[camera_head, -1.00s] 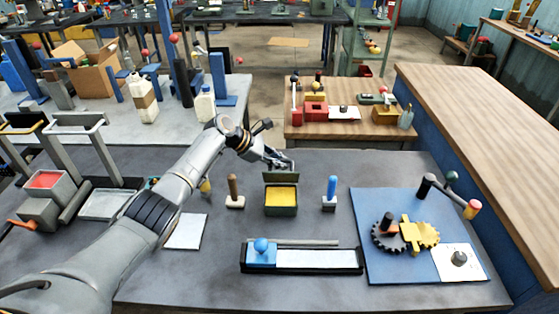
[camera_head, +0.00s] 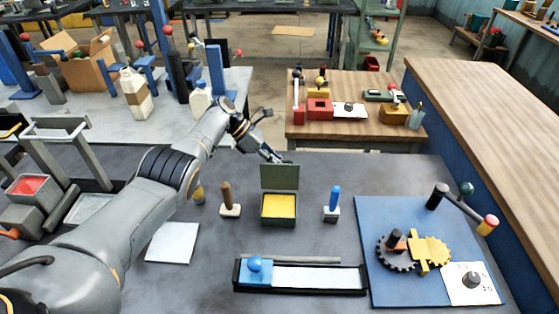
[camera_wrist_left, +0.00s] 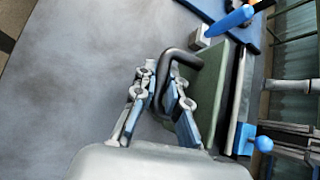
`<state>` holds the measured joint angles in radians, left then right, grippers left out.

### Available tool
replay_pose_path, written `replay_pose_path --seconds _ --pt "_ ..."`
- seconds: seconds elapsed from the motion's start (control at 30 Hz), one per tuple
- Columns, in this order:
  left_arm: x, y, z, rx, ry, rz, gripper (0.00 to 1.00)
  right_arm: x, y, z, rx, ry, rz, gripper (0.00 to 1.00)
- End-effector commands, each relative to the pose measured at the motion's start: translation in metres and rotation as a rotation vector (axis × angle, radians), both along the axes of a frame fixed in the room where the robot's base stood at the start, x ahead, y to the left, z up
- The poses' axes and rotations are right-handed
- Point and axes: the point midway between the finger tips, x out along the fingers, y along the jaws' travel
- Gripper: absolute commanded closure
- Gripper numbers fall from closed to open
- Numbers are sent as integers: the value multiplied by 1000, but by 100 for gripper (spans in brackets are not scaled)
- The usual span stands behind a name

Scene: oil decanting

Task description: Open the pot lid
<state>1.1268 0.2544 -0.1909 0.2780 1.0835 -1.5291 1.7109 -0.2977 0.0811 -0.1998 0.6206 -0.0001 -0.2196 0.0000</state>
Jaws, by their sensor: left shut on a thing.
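The pot (camera_head: 279,209) is a small dark green box with yellow contents, on the grey table. Its green lid (camera_head: 280,177) stands about upright at the pot's back edge, so the inside shows. In the left wrist view the lid (camera_wrist_left: 218,88) is seen from its handle side. My left gripper (camera_head: 281,159) is behind the top of the lid. In the left wrist view its fingers (camera_wrist_left: 166,84) are shut on the black lid handle (camera_wrist_left: 186,58). The handle is hidden in the head view. My right gripper is not in view.
A brown-handled peg (camera_head: 228,199) stands left of the pot and a blue-handled one (camera_head: 333,203) stands right. A slider track (camera_head: 318,277) with a blue knob lies in front. A blue board (camera_head: 385,287) with gears lies at the right.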

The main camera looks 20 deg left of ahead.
Motion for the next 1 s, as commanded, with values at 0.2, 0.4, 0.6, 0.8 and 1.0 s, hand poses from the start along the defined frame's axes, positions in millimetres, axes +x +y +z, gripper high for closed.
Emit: replay_pose_path --seconds 0.2,0.4,0.6,0.8,1.0 --pt "-1 0 -1 0 5 0 100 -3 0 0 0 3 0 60" --pt "-1 0 -1 1 4 -1 67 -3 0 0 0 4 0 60" --pt "-1 0 -1 1 3 -1 64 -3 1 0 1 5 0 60" --pt "-1 4 3 0 2 0 64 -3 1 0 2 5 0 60" --pt "-2 28 26 1 -1 1 64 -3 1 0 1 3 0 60"
